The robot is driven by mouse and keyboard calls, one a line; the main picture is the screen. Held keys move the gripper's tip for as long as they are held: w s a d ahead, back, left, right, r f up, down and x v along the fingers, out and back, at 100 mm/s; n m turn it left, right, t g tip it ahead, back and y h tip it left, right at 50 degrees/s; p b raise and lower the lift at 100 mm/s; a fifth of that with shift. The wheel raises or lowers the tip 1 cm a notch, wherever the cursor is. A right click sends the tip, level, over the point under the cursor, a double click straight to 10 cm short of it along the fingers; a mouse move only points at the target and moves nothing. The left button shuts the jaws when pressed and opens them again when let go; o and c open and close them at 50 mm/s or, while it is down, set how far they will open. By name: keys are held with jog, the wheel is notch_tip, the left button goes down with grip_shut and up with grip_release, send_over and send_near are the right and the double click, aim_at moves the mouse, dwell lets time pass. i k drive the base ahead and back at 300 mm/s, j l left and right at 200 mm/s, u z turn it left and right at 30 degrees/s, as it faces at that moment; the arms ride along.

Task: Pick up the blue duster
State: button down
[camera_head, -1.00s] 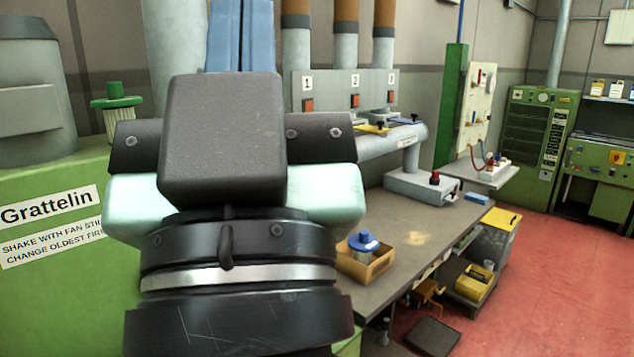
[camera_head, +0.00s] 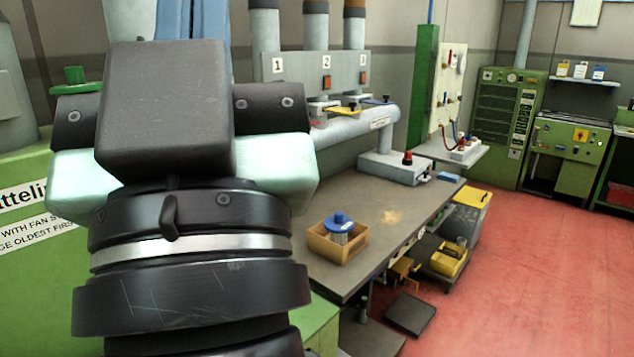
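My gripper (camera_head: 165,110) fills the left foreground, seen from behind as a dark block with pale mint sides; its fingertips are hidden, so I cannot tell whether it is open. On the workbench (camera_head: 365,195), a blue round-topped thing with a knob and pale grey sides (camera_head: 340,222) stands in a small open tan box (camera_head: 335,248). A small flat blue block (camera_head: 448,177) lies near the bench's far right end. I cannot tell for certain which one is the duster. Both are well apart from my gripper, to its right.
A grey unit with a red knob (camera_head: 397,167) and a thick pipe (camera_head: 355,124) stand at the bench's back. A blue upright shape (camera_head: 192,20) shows behind my gripper. A green machine (camera_head: 30,165) is at left. Red floor (camera_head: 530,270) is open at right.

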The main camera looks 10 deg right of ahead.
aim_at(449, 177)
jog(key=i+l+z, duration=1)
jog(key=i, duration=0.3)
jog(key=i+l+z, duration=0.3)
jog(key=i, duration=0.25)
jog(key=i+z, duration=0.25)
jog(key=i, duration=0.3)
jog(key=i+l+u, duration=0.1)
jog(key=i+u, duration=0.25)
jog(key=i, duration=0.15)
jog(key=i+l+u, duration=0.3)
jog(key=i, duration=0.25)
jog(key=i+l+u, duration=0.35)
jog(key=i, duration=0.15)
